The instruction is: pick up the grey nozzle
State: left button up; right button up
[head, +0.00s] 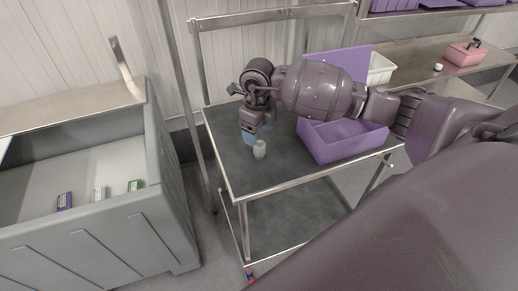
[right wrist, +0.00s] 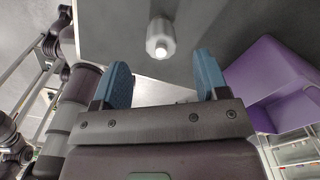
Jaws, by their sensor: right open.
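The grey nozzle (head: 260,149) stands on the dark top of the metal cart (head: 290,178), near its front left part. In the right wrist view, the nozzle (right wrist: 160,36) is a light grey ribbed piece with a pale tip. My right gripper (head: 258,133) is over the cart just behind the nozzle. In the right wrist view, its blue fingers (right wrist: 162,72) are open and empty, with the nozzle ahead of the gap and apart from both. My left gripper is not in view.
A purple bin (head: 345,146) stands on the cart, right of the nozzle and beneath my right arm. A big grey container (head: 150,225) at left holds several small items. A pink box (head: 465,54) sits on the back shelf. The cart's front is clear.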

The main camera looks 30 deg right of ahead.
aim_at(260, 142)
jog(key=f, duration=0.4)
jog(key=f+p, duration=0.1)
jog(key=f, duration=0.1)
jog(key=shift+s+d, duration=0.15)
jog(key=shift+s, duration=0.15)
jog(key=shift+f, duration=0.6)
jog(key=shift+c, duration=0.3)
jog(key=c, duration=1)
jog(key=shift+r, duration=0.1)
notch_tip(260, 142, up, 20)
jog(key=shift+f+b, duration=0.1)
jog(key=shift+b, duration=0.55)
